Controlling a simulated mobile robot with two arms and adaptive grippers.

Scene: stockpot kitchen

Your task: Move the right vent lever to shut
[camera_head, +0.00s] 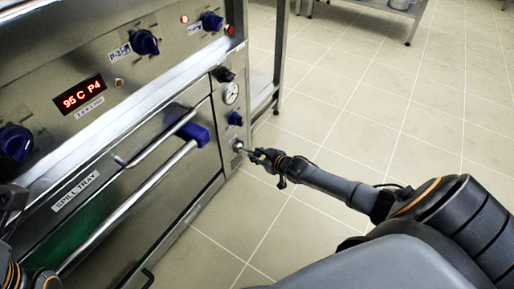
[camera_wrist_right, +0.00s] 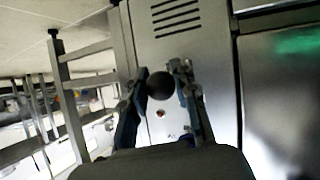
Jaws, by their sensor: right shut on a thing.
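The right vent lever shows as a dark round knob (camera_wrist_right: 160,86) in the right wrist view, in front of a steel panel with slots. In the head view its metal stem (camera_head: 239,147) stands out low on the right end of the appliance front. My right gripper (camera_head: 256,154) is at this lever, and its two fingers (camera_wrist_right: 164,88) are on either side of the knob, shut on it. The lever's markings are too small or hidden to read. Dark parts of my left arm (camera_head: 12,200) show at the left edge; its fingers are not clear.
A blue handle (camera_head: 195,134) and a long bar (camera_head: 130,205) cross the spill tray front. A gauge (camera_head: 231,93) and a blue knob (camera_head: 235,118) sit above the lever. A steel table leg (camera_head: 279,50) stands behind. The tiled floor (camera_head: 330,110) to the right is clear.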

